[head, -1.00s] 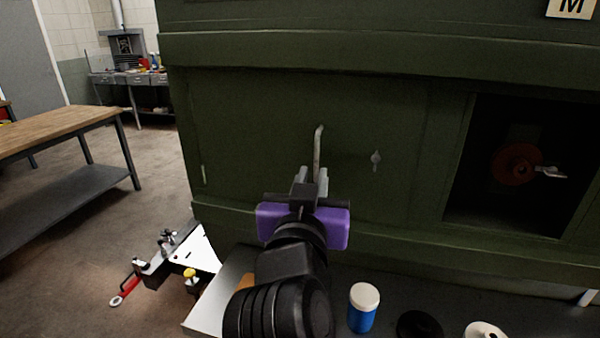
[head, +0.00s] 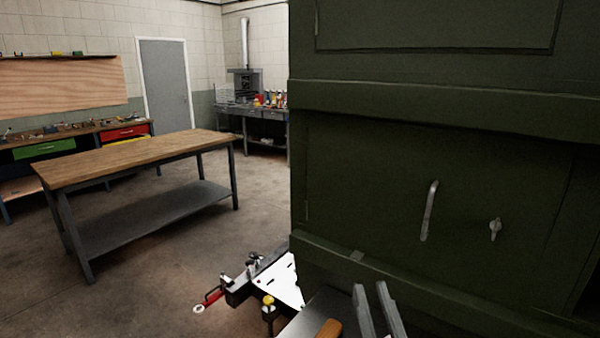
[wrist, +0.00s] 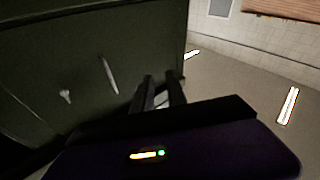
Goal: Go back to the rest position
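My gripper (head: 369,286) shows only as two grey fingers at the bottom edge of the head view, right of centre. The fingers stand apart with nothing between them. They also show in the wrist view (wrist: 160,76), pointing up past the edge of the green panel. The rest of my arm is out of the head view. The handle is apart from the fingers.
A grey worktop (head: 308,322) with an orange-brown object (head: 330,329) lies below the panel, beside a white-topped fixture (head: 283,284) with red and yellow clamps. A wooden workbench (head: 130,155) stands left. Open floor (head: 180,255) lies between.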

